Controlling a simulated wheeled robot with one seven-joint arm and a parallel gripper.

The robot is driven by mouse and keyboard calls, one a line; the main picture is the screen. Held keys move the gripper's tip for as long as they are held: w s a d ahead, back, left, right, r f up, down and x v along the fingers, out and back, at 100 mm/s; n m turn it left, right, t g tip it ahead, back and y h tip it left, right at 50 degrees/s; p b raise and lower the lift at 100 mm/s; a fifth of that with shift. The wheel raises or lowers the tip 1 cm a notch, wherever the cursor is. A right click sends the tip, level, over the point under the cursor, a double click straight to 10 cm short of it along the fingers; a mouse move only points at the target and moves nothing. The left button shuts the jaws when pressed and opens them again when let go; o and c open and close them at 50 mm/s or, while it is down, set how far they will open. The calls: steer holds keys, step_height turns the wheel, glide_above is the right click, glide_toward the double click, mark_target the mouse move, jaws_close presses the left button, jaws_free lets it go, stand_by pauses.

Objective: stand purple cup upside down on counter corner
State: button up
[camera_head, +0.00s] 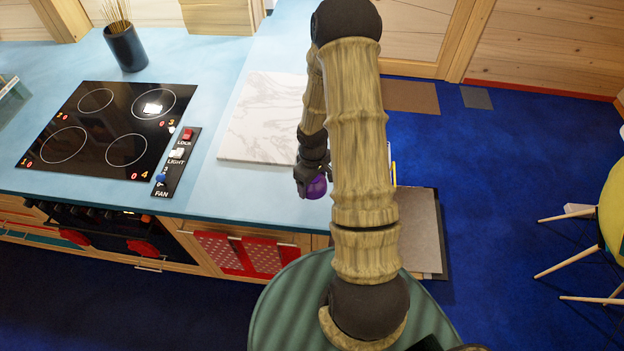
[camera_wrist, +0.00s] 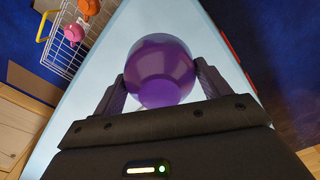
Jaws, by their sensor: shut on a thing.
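The purple cup (camera_wrist: 160,72) is between the two fingers of my gripper (camera_wrist: 160,88), which is shut on it, as the wrist view shows. In the head view the purple cup (camera_head: 317,188) shows just below my gripper (camera_head: 309,183), partly covered by it and my arm. A rounded purple face of the cup is toward the wrist camera; I cannot tell which way its mouth points or whether it touches the counter. The cup is over the narrow end of the light blue counter (camera_head: 215,195), near its front edge. The counter's corner area (camera_wrist: 112,62) lies behind the cup in the wrist view.
A white marble board (camera_head: 262,115) lies behind my gripper. A black cooktop (camera_head: 110,130) and a switch panel (camera_head: 177,163) are to the left. A wire rack (camera_wrist: 78,42) with an orange cup (camera_wrist: 89,6) and a pink cup (camera_wrist: 74,33) is beside the counter.

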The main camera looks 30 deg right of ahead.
steer(key=shift+w+a+f+b, duration=0.1)
steer(key=shift+w+f+b, duration=0.05)
steer(key=shift+f+b, duration=2.85)
steer(key=shift+f+p, duration=0.4)
steer(key=shift+p, duration=0.1)
steer(key=o, duration=1.1)
step_height(320, 180, up, 17)
steer(key=shift+r+b, duration=0.2)
steer(key=shift+b, duration=0.3)
steer(key=shift+w, duration=0.1)
